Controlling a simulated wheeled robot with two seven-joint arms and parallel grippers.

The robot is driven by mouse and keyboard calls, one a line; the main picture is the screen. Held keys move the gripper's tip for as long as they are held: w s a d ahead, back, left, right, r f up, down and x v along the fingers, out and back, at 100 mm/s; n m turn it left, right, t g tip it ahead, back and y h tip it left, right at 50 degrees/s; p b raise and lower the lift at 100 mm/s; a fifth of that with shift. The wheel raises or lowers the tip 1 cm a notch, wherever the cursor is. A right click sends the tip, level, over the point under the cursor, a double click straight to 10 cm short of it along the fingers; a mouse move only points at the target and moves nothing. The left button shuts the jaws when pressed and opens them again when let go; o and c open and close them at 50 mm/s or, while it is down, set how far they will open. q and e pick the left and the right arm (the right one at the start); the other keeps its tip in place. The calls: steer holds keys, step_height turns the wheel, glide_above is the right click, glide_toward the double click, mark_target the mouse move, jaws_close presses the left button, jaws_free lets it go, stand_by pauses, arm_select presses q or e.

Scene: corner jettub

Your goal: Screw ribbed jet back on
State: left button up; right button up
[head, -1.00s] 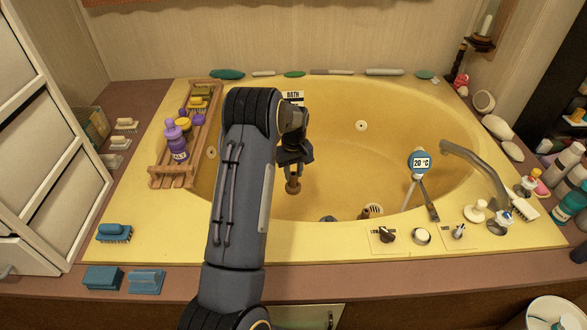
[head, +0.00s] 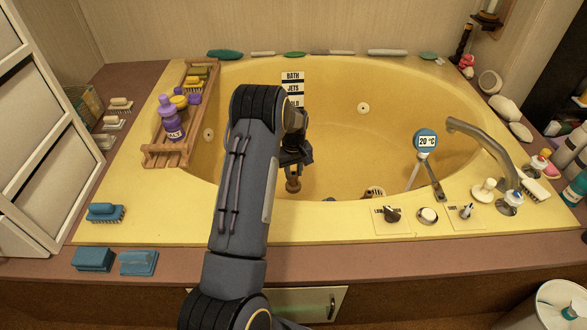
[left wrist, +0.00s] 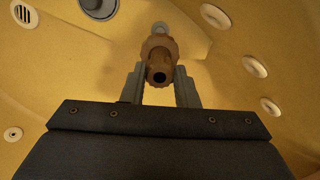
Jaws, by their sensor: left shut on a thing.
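My left gripper (head: 293,168) reaches down into the yellow tub and is shut on the ribbed jet (head: 293,184), a brown piece that hangs below its fingers in the head view. In the left wrist view the ribbed jet (left wrist: 160,54) sits between the two grey fingers (left wrist: 160,84), its dark round hole facing the camera and a paler narrow end pointing away. It appears clear of the tub walls. Pale round wall fittings show on the tub (head: 363,108), and several line the right side in the left wrist view (left wrist: 259,62). My right gripper is not seen.
A wooden rack (head: 168,150) with bottles lies along the tub's left rim. A slotted drain (head: 375,193) is partly visible. The tub's middle is open.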

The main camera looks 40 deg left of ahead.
arm_select(q)
steer(key=shift+f+b, duration=3.5)
steer(key=shift+f, duration=2.2)
steer(key=shift+f, duration=0.1)
steer(key=m, duration=0.3)
steer(key=shift+m+b, duration=0.35)
steer(key=shift+m, duration=1.15)
steer(key=shift+a+m, duration=0.1)
steer(key=shift+m, duration=1)
steer(key=m, duration=0.3)
steer(key=shift+m, duration=0.4)
